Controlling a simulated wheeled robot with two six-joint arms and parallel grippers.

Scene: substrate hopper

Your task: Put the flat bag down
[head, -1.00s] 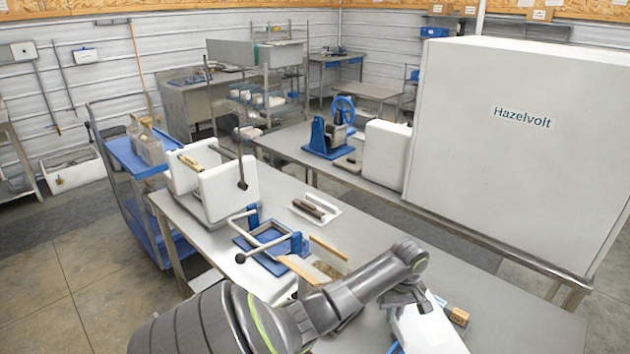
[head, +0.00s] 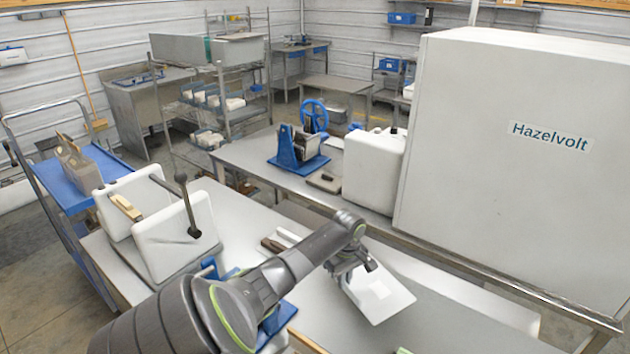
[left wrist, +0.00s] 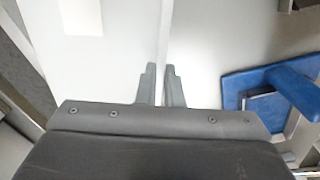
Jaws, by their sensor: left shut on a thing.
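The flat bag (head: 384,301) is a thin white piece with a paler square label, hanging from my left gripper (head: 352,272) at the centre right of the head view. It is tilted and in front of the grey bench top; I cannot tell whether its lower edge touches. In the left wrist view my left gripper's fingers (left wrist: 164,72) are close together, with a thin grey edge between them. The white bag face (left wrist: 110,55) shows to their left. My left forearm hides part of the bench. My right gripper is not in view.
A white two-walled device (head: 175,235) with a black-knobbed lever stands at the left of the bench (head: 450,325). A blue fixture (left wrist: 262,85) is partly hidden by my arm. A large Hazelvolt cabinet (head: 510,200) stands behind at right. The bench right of the bag looks clear.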

